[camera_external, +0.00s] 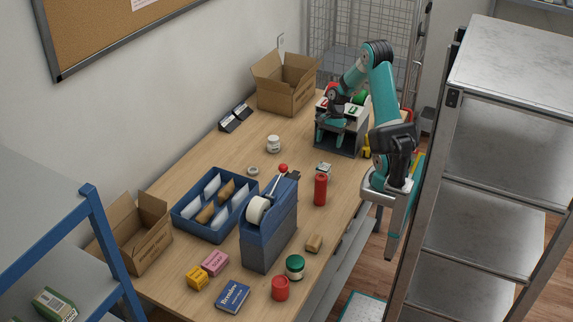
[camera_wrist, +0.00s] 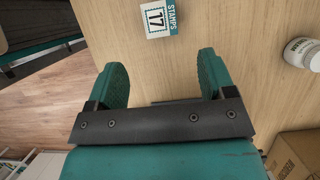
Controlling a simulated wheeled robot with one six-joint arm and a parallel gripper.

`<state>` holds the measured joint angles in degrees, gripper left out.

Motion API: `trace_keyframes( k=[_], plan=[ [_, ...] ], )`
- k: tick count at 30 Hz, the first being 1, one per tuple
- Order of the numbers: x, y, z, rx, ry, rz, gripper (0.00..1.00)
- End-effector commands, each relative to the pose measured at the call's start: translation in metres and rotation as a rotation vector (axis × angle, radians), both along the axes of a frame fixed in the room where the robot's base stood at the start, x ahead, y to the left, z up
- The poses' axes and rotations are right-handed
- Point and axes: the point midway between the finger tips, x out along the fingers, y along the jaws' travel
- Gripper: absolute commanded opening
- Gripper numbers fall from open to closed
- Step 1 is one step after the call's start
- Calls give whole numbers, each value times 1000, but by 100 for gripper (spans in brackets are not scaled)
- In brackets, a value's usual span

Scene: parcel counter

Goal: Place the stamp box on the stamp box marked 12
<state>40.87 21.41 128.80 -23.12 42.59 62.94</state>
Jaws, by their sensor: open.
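A small white and teal stamp box (camera_wrist: 158,18) with the label "STAMPS" and the number 17 lies on the wooden counter at the top of the wrist view. A small pale box (camera_external: 323,168) on the counter in the external view looks like the same one. My gripper (camera_wrist: 162,62) is open and empty, with the box beyond its fingertips. In the external view my gripper (camera_external: 329,142) hangs in front of a dark open-fronted stand. I cannot read a 12 on any box in either view.
A white jar (camera_wrist: 302,52) and a cardboard box (camera_wrist: 297,155) are at the right of the wrist view. A red cylinder (camera_external: 320,189), a blue tape dispenser (camera_external: 266,238) and a blue tray (camera_external: 181,211) stand on the counter. The dark stand (camera_external: 347,149) carries small items on top.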

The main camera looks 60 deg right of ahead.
Motion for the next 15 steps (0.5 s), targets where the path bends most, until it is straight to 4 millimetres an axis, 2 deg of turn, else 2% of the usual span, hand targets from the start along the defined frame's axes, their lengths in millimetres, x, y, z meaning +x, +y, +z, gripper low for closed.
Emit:
trace_keyframes(
  k=[2,5,8,10,12,15],
  plan=[
    [1,3,3,-3,-9,22,76],
    [7,29,16,-18,-65,171,76],
    [10,83,40,-40,-181,487,76],
    [3,130,59,-52,-289,773,76],
    [-13,174,76,-55,-401,1065,76],
    [-45,224,95,-49,-553,1446,76]
  ],
)
